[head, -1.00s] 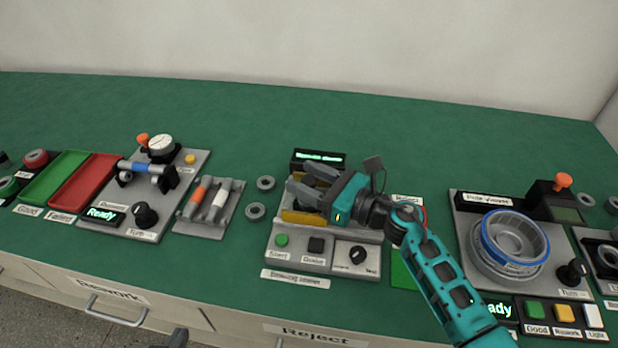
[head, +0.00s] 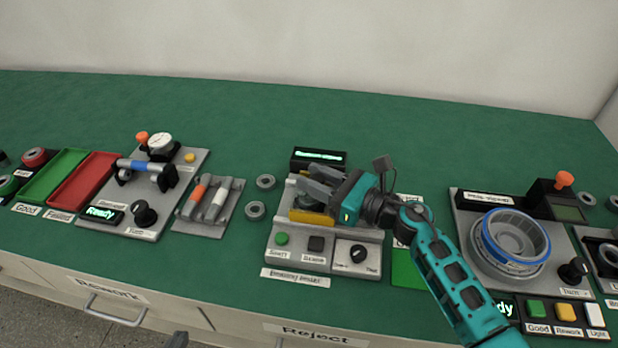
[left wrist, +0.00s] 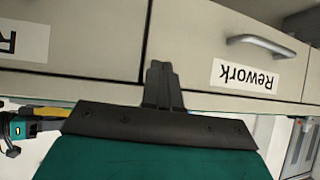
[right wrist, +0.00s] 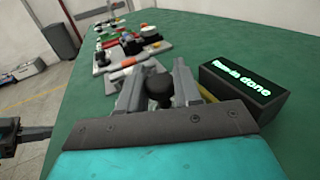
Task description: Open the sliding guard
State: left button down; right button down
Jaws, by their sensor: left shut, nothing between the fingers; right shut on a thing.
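The sliding guard (head: 312,217) is a yellow panel on the grey station in the middle of the table in the head view, partly hidden by my right gripper. My right gripper (head: 307,186) is above the station, shut on a dark rounded knob (right wrist: 159,88), which shows between its fingers in the right wrist view. A little yellow of the guard shows beside the right finger there. My left gripper (left wrist: 160,75) is shut and empty, in front of the drawer fronts below the table edge.
A black display (head: 319,159) with green text stands behind the station; "done" is readable in the right wrist view. A green button (head: 282,239) and a black dial (head: 358,254) are at the station's front. Two grey rings (head: 266,182) lie left of it. The table behind is clear.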

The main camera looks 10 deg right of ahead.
jog(key=s+d, duration=0.1)
jog(key=d, duration=0.1)
jog(key=d+b, duration=0.1)
jog(key=d, duration=0.1)
jog(key=s+d+b, duration=0.1)
jog(key=d, duration=0.1)
jog(key=shift+s+d+r, duration=0.2)
jog(key=shift+s+d, duration=0.1)
jog(key=shift+s, duration=0.05)
jog(key=shift+r, duration=0.1)
jog(key=c, duration=0.9)
grip_release()
jog(key=shift+o, duration=0.2)
jog(key=shift+s+d+f, duration=0.25)
jog(key=shift+s, duration=0.05)
jog(key=b+v, duration=0.2)
jog(key=v, duration=1)
jog(key=shift+r, duration=0.2)
